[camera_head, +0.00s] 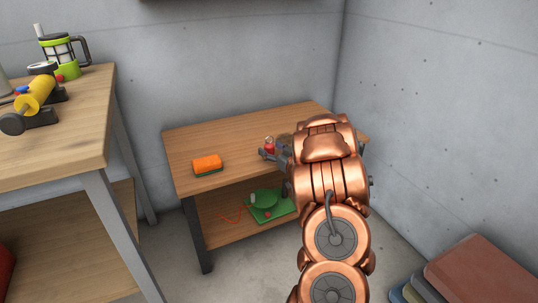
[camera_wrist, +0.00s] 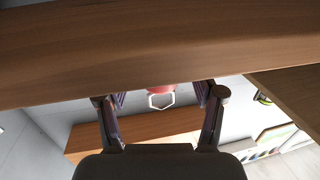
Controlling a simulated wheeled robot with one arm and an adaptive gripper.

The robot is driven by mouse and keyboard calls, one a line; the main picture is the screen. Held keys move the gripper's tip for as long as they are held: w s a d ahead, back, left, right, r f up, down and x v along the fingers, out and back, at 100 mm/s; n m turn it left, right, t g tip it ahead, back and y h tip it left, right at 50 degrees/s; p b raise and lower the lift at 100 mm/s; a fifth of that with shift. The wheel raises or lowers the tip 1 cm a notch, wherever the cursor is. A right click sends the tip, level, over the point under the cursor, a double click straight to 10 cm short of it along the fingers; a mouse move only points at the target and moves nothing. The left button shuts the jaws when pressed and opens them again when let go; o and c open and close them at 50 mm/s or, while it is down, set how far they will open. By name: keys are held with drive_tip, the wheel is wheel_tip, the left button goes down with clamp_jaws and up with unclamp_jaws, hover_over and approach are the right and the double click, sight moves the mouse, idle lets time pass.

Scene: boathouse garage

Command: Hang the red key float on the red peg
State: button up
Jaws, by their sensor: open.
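The red key float (camera_head: 269,148) is a small red piece with a metal ring on top. It is on the low wooden table, near the middle. My gripper (camera_head: 272,152) is low over the table beside it, with its fingers open. In the wrist view the red float (camera_wrist: 161,88) shows in part, with its pale ring (camera_wrist: 161,101) toward the camera. It appears in the gap between the two open fingers (camera_wrist: 161,95), with room on both sides. I cannot tell how deep between them it is. I see no red peg in either view.
The low table (camera_head: 186,143) also holds an orange and green sponge (camera_head: 207,165). A taller workbench (camera_head: 75,130) stands at left with tools. Concrete walls (camera_head: 230,60) close the back and right.

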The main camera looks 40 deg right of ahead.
drive_tip(key=shift+w, duration=0.7)
drive_tip(key=c, duration=1.2)
